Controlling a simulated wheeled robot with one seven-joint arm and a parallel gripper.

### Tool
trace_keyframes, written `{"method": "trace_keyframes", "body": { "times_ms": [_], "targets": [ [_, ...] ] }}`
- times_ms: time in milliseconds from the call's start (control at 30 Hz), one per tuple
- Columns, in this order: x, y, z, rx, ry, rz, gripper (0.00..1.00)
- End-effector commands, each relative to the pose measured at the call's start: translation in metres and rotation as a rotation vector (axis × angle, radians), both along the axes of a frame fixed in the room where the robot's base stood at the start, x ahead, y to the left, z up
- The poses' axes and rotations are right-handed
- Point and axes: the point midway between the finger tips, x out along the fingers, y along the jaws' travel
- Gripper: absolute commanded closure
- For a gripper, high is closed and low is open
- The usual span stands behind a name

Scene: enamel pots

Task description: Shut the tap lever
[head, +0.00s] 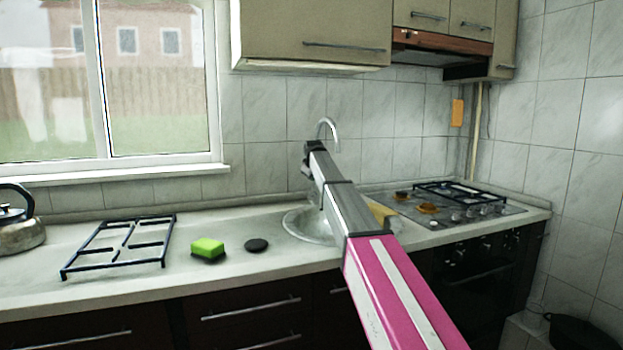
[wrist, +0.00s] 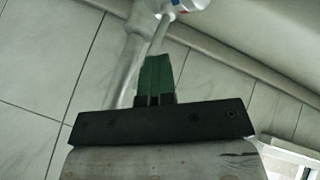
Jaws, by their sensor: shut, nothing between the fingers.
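The tap's chrome spout (head: 329,125) curves up behind the sink in the head view; its base is hidden by my arm. In the wrist view the tap body (wrist: 188,5) with a red and blue mark shows at the top edge. A thicker pale tube (wrist: 125,70) and a thinner metal rod (wrist: 160,33), which looks like the lever, run down from it. My gripper (wrist: 156,60) has its green fingers shut and empty, close to the rod's lower end. I cannot tell whether they touch. In the head view the fingertips are not clear.
The round steel sink (head: 302,226) lies below my arm. On the counter to the left are a green sponge (head: 208,249), a dark round disc (head: 256,245), a black grate (head: 122,244) and a kettle (head: 20,228). A gas hob (head: 440,205) is to the right. Tiled wall stands behind.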

Motion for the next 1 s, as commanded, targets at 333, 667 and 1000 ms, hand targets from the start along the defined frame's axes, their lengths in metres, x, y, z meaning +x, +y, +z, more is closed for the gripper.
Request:
{"method": "trace_keyframes", "body": {
  "times_ms": [333,667,1000],
  "targets": [
    [0.002,-0.001,0.001,-0.005,-0.017,-0.002,1.00],
    [-0.010,0.003,-0.004,-0.004,-0.013,-0.002,1.00],
    [-0.043,0.015,0.015,-0.003,-0.019,-0.006,1.00]
  ]
}}
